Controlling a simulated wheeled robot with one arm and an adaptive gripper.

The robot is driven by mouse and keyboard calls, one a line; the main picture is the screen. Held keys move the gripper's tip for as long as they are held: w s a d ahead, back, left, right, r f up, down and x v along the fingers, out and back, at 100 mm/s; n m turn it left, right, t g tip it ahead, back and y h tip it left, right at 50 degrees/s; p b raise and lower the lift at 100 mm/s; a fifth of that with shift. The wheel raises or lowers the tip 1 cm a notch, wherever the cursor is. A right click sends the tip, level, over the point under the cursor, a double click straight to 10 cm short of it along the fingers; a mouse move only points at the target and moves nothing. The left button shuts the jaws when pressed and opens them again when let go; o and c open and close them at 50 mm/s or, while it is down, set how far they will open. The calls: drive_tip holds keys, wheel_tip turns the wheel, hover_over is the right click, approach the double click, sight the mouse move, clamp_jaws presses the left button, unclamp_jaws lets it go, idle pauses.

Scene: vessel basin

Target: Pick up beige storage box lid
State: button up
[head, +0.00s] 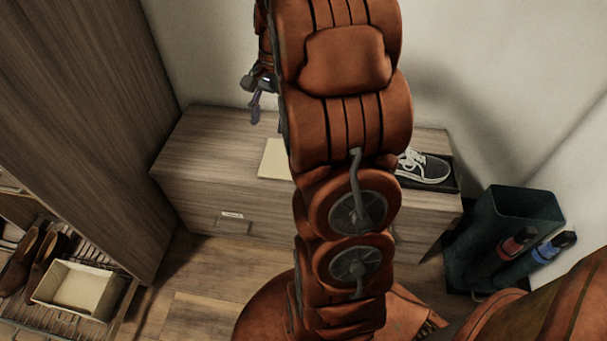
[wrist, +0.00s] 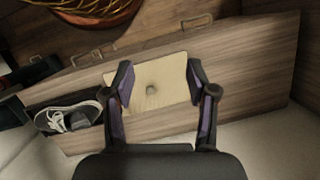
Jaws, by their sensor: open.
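The beige storage box lid (wrist: 150,87) lies flat on top of the wooden cabinet, with a small knob-like spot at its middle in the wrist view. In the head view only the left part of the lid (head: 273,160) shows, as my arm hides the rest. My gripper (wrist: 160,78) is open and empty, with its two fingers seen on either side of the lid's middle. In the head view one finger of my gripper (head: 255,107) shows above the cabinet, left of my arm. I cannot tell the exact height over the lid.
The cabinet top (head: 205,145) is bare on the left. An open beige box (head: 78,288) and brown shoes (head: 38,258) are on a rack at lower left. A dark bin (head: 510,225) with umbrellas stands at right.

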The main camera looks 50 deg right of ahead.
drive_tip(key=d+f+m+b, duration=0.2)
drive_tip(key=d+f+b, duration=0.1)
drive_tip(key=d+f, duration=0.2)
drive_tip(key=w+d+f+m+t+y+b, duration=0.1)
drive_tip(key=d+f+m+b, duration=0.1)
drive_tip(key=d+f, duration=0.4)
drive_tip(key=w+d+f+m+b, duration=0.1)
drive_tip(key=d+f+m+b, duration=0.1)
drive_tip(key=d+f+b, duration=0.3)
drive_tip(key=shift+d+f+t, duration=0.15)
drive_tip(key=shift+d+f, duration=0.1)
drive_tip(key=shift+f, duration=0.25)
drive_tip(key=shift+d+f+t, duration=0.15)
drive_tip(key=shift+d+f, duration=0.05)
drive_tip(key=shift+f, duration=0.3)
drive_tip(key=b+x, duration=0.1)
drive_tip(key=x, duration=0.2)
drive_tip(key=b+x, duration=0.2)
drive_tip(key=x, duration=0.2)
drive_tip(key=shift+s+a+f, duration=0.1)
drive_tip(key=shift+s+a, duration=0.05)
drive_tip(key=shift+s, duration=0.1)
clamp_jaws()
